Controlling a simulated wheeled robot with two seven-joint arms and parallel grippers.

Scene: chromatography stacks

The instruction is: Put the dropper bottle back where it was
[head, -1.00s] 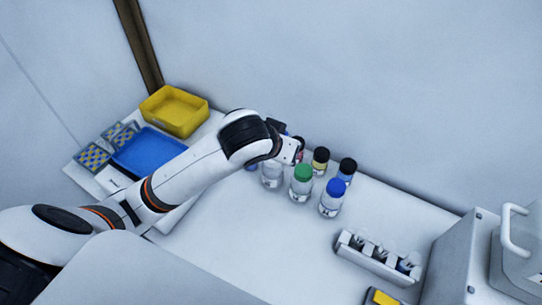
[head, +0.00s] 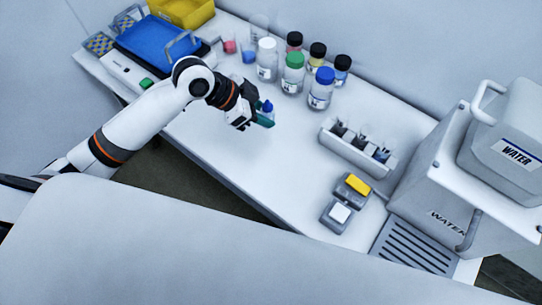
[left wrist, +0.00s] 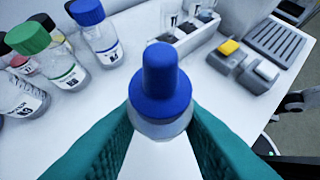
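My left gripper (head: 258,117), with teal fingers, is shut on a small dropper bottle (head: 267,106) with a blue dropper cap. In the left wrist view the dropper bottle (left wrist: 160,90) stands between the two fingers, its cap toward the camera; its lower part is hidden. The gripper is over the open white bench, in front of the large bottles. My right gripper is not in view.
Large bottles with white (head: 267,60), green (head: 293,73), blue (head: 321,89) and black caps stand at the back. A blue tray (head: 152,48) and yellow bin (head: 182,10) are at left. Small grey devices (head: 352,187) and a large WATER machine (head: 440,180) are at right.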

